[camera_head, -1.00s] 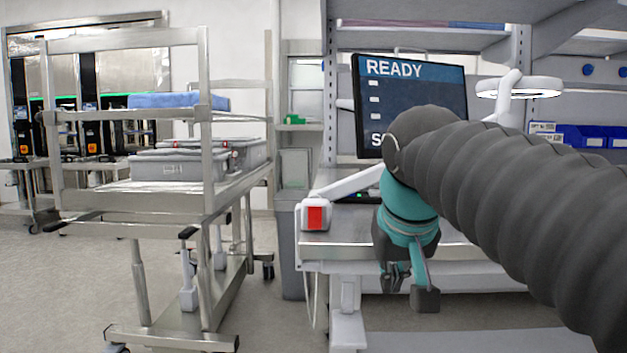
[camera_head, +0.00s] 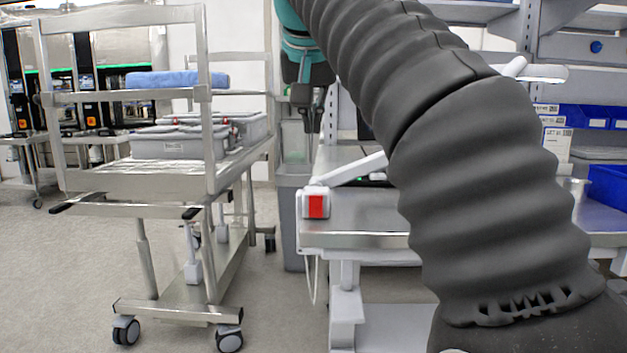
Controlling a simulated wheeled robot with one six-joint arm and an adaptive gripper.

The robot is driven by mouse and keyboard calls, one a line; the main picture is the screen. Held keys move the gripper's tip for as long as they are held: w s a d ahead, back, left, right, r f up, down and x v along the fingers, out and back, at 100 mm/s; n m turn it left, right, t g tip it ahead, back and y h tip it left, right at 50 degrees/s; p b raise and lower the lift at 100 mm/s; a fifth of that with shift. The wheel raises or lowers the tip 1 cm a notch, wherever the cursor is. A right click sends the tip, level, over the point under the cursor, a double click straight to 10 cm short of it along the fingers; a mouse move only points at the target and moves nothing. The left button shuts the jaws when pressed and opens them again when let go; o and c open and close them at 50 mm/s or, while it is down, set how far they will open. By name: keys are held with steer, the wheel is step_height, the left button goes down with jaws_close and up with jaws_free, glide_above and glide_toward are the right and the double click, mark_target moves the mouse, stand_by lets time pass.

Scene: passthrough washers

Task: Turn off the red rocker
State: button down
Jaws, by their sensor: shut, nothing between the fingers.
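The red rocker (camera_head: 316,206) sits in a small white housing (camera_head: 304,203) at the left front corner of the steel workbench (camera_head: 352,240). Its face is toward me; I cannot tell its on or off position. My gripper (camera_head: 313,122) is shut and empty, pointing down, above the rocker and apart from it. It appears in front of the gap between the trolley and the bench. My dark ribbed arm sleeve hides most of the monitor and part of the bench.
A steel trolley (camera_head: 150,182) with grey trays (camera_head: 170,145) and a folded blue cloth (camera_head: 175,79) stands at left. A grey bin (camera_head: 292,225) is beside the bench. Blue bins (camera_head: 608,185) are at right. A white lamp arm (camera_head: 350,168) reaches over the bench behind the rocker.

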steer(key=b, duration=0.4)
glide_above(314, 193)
steer(key=s, duration=0.1)
step_height(314, 193, down, 8)
steer(key=shift+s+f, duration=0.15)
steer(key=shift+f, duration=0.1)
steer(key=shift+s+f+b, duration=0.15)
steer(key=shift+f+b, duration=0.1)
steer(key=shift+f, duration=0.35)
steer(key=shift+s+f+b, duration=0.15)
steer(key=shift+f+b, duration=0.05)
steer(key=shift+f, duration=1.05)
